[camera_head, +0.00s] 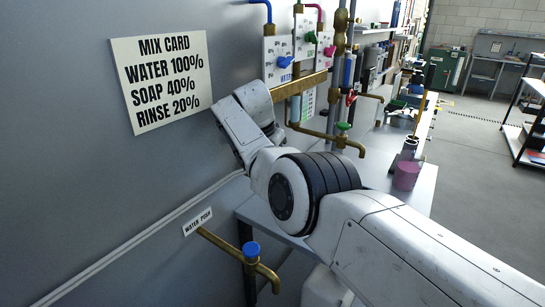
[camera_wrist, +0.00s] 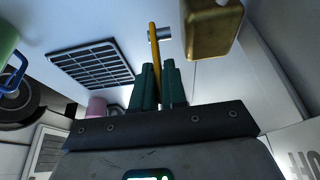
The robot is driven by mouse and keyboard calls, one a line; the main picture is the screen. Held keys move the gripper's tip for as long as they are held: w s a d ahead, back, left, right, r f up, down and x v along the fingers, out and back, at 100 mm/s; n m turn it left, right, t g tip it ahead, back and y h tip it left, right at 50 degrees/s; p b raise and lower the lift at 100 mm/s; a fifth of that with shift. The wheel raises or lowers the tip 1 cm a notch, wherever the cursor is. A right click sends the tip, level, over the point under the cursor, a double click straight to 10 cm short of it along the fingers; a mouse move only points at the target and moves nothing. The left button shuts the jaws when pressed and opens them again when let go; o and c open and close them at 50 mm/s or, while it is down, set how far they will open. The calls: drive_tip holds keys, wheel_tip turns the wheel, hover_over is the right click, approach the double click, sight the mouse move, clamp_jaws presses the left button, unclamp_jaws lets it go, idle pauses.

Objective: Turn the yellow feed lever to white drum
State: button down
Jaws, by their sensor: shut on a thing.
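In the wrist view, my gripper (camera_wrist: 158,85) has its two dark green fingers shut on the thin yellow lever (camera_wrist: 154,45). The lever sticks out beyond the fingertips, toward a grey pin at the top of the view. A brass block (camera_wrist: 212,28) is just right of the lever. In the head view, my arm hides the gripper and lever. I cannot pick out the white drum for certain; a white object (camera_head: 326,288) shows partly below the bench, behind my arm.
Wall panels with blue, green and pink knobs (camera_head: 285,62) and brass pipes stand beyond my wrist. A brass tap with a blue knob (camera_head: 251,250) juts out below. A pink cup (camera_head: 406,175) stands on the bench. The mix card (camera_head: 162,80) hangs left. Open floor is at right.

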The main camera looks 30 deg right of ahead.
drive_tip(key=shift+f, duration=0.1)
drive_tip(key=c, duration=1.3)
unclamp_jaws()
drive_tip(key=shift+o, duration=0.2)
drive_tip(key=shift+a+r+p, duration=0.1)
drive_tip(key=shift+r+p, duration=0.35)
drive_tip(key=shift+p, duration=0.1)
drive_tip(key=p+v, duration=0.4)
drive_tip(key=p, duration=0.1)
drive_tip(key=shift+r+p, duration=0.3)
drive_tip(key=s+a+p, duration=0.4)
drive_tip(key=a+p, duration=0.4)
drive_tip(key=a, duration=0.3)
drive_tip(key=shift+s+f, duration=0.3)
drive_tip(key=shift+s, duration=0.05)
drive_tip(key=shift+a, duration=0.1)
